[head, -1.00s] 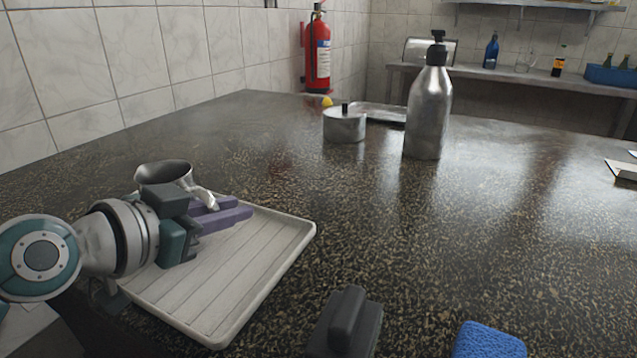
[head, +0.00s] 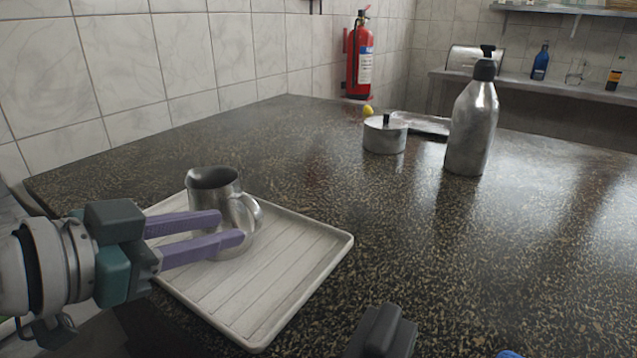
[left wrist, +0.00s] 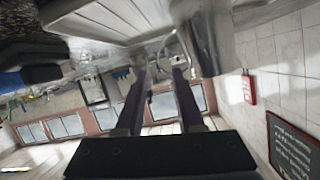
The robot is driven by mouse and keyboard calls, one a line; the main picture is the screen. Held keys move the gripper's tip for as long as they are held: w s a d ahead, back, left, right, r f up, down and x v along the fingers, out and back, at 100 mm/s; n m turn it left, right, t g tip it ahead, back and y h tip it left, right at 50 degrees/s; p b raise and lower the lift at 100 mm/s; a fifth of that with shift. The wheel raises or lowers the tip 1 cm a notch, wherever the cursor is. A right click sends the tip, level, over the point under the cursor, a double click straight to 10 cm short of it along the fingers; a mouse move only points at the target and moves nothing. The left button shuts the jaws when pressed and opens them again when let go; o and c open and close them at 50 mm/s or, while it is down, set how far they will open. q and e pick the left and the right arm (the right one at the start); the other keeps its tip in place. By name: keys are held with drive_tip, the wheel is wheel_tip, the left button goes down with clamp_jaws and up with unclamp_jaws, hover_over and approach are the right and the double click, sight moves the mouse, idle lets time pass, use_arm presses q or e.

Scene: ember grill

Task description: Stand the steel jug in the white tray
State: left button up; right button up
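The steel jug (head: 212,187) stands upright in the white tray (head: 290,285), toward its back left part, with its handle (head: 257,212) toward the right. My left gripper (head: 230,226) reaches in from the left, its two purple fingers apart and in front of the jug's body in the head view. Whether they touch the jug I cannot tell. In the left wrist view the fingers (left wrist: 160,70) are parted with nothing held between them; blurred shiny metal (left wrist: 203,45) and the pale tray (left wrist: 105,22) show beyond. My right gripper is not in view.
A lidded steel pot (head: 384,136) and a steel pump bottle (head: 472,128) stand farther back on the speckled counter. A dark block with a raised grip (head: 383,333) lies right of the tray at the front. The counter's middle is clear.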

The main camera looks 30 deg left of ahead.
use_arm(q)
drive_tip(key=s+d+f+g, duration=0.2)
drive_tip(key=s+g, duration=0.1)
drive_tip(key=s, duration=0.2)
drive_tip(key=s+d+f+n+g+y, duration=0.1)
drive_tip(key=s+d+f+g, duration=0.1)
drive_tip(key=s, duration=0.3)
drive_tip(key=s+d+f+g, duration=0.2)
drive_tip(key=s+d+g, duration=0.2)
drive_tip(key=s+g, duration=0.1)
drive_tip(key=shift+s+f+n, duration=0.25)
drive_tip(key=shift+n, duration=0.05)
drive_tip(key=shift+d, duration=0.1)
